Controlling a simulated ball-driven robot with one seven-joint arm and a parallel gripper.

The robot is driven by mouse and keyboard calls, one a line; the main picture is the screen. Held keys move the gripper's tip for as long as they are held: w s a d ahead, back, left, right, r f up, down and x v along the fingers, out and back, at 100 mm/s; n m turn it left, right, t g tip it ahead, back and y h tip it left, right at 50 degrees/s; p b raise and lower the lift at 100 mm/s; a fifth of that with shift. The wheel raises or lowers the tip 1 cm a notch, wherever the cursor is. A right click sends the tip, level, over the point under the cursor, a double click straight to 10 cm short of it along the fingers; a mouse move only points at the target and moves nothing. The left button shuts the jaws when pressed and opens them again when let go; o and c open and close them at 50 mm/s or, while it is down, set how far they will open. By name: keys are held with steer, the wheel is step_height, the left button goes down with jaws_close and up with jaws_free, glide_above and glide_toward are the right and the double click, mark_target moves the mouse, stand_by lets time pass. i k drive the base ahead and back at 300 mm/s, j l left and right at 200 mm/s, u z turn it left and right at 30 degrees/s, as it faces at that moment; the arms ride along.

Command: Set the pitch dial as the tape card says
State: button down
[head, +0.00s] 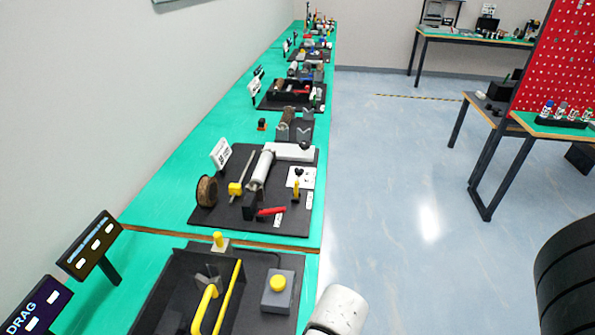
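A dark board (230,217) on the green bench carries a white card (221,153) on a stand at its back left. The print on the card is too small to read. A brown roll (206,191), perhaps tape, stands at the board's left edge. A white plate with a dark knob (299,174) is at the board's right side; I cannot tell whether this is the pitch dial. My gripper is not in view. A white rounded part (338,311) at the bottom edge seems to be my arm.
A white roller (261,168), a yellow block (235,189) and a red handle (271,211) are on the same board. A nearer station has a yellow button (278,283) and a sign reading DRAG (37,310). More stations line the bench. The floor (400,170) to the right is clear.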

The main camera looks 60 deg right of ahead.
mark_target(299, 171)
steer(key=z, duration=0.8)
